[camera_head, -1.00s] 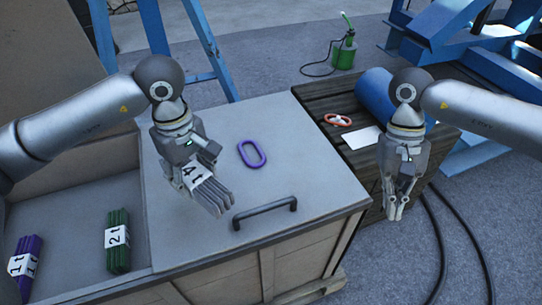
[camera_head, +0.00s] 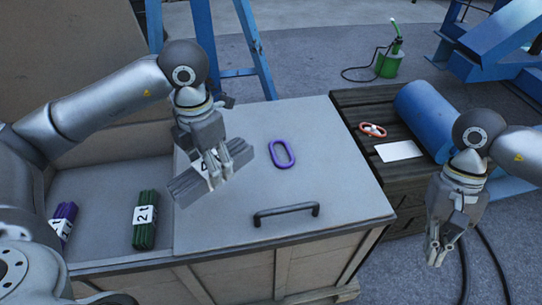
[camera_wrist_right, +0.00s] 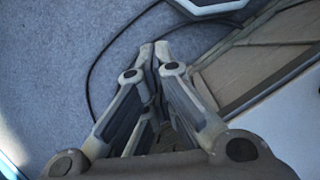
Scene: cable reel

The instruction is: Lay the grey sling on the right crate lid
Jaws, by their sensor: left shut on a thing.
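I cannot tell whether the sling touches the lid. The lid is a flat grey panel with a dark handle (camera_head: 287,211) near its front edge. My right gripper (camera_head: 436,258) is empty and shut, to the right of the crate; in the right wrist view its fingertips (camera_wrist_right: 154,48) are together above the floor.
A purple link (camera_head: 282,154) lies on the lid, right of the sling. The open left compartment holds a green sling (camera_head: 145,232) and a purple sling (camera_head: 62,222). A dark wooden stand (camera_head: 360,103) bears an orange shackle (camera_head: 372,130), a white card (camera_head: 399,150) and a blue cylinder (camera_head: 425,115).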

